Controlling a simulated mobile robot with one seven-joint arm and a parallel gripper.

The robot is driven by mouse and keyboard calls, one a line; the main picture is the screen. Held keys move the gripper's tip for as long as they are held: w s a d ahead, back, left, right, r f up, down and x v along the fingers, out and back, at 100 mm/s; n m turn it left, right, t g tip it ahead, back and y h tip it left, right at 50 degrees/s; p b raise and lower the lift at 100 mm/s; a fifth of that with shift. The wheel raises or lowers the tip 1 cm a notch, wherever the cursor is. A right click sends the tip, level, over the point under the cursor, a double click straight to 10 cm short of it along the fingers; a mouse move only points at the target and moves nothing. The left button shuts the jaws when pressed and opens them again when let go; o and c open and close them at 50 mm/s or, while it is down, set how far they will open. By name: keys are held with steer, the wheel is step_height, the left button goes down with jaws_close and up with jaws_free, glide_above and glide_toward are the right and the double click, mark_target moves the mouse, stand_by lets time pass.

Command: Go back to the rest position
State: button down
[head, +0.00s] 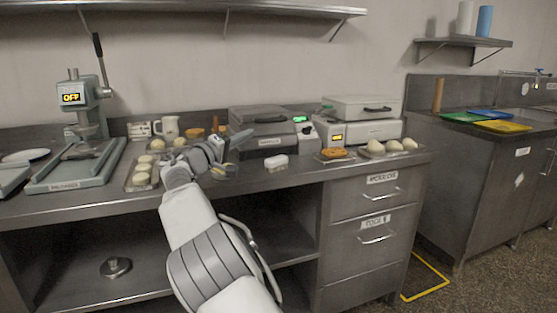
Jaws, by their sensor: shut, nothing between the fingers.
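My arm reaches up from the bottom middle over the steel counter (60,205). My gripper (228,168) is above the counter, in front of the closed grey press appliance (262,118) and right of a tray of dough balls (128,178). It is small in the picture and partly hidden by my own wrist. Its fingers are shut and I see nothing held in them. A small white block-like item (276,162) lies on the counter to its right, apart from it.
A lever press (80,178) marked OFF stands at the left. A white-lidded appliance (362,106), a bread item on a small board (334,153) and a dough-ball tray (375,154) are to the right. Shelves hang above. A drawer unit (375,205) and a sink counter stand at right.

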steer(key=s+d+m+g+y, duration=0.1)
steer(key=s+d+m+g, duration=0.15)
steer(key=d, duration=0.65)
steer(key=s+d+m+g, duration=0.1)
steer(key=s+d+g, duration=0.15)
steer(key=d, duration=0.65)
steer(key=s+d+f+m+g+y, duration=0.1)
steer(key=s+d+f+g+y, duration=0.2)
steer(key=s+d, duration=0.6)
steer(key=s+a+f+m+g+y, duration=0.1)
steer(key=s+f+y, duration=0.2)
steer(key=s, duration=0.9)
steer(key=s+a+f+y, duration=0.15)
steer(key=s+f, duration=0.25)
steer(key=s, duration=0.7)
steer(key=s+a+f+m+g+y, duration=0.1)
steer(key=s+f+y, duration=0.2)
steer(key=s, duration=0.9)
step_height(320, 180, up, 28)
steer(key=p, duration=2.8)
steer(key=shift+a+p, duration=0.15)
steer(key=shift+p, duration=0.15)
steer(key=shift+s+n, duration=0.1)
steer(key=shift+n, duration=0.15)
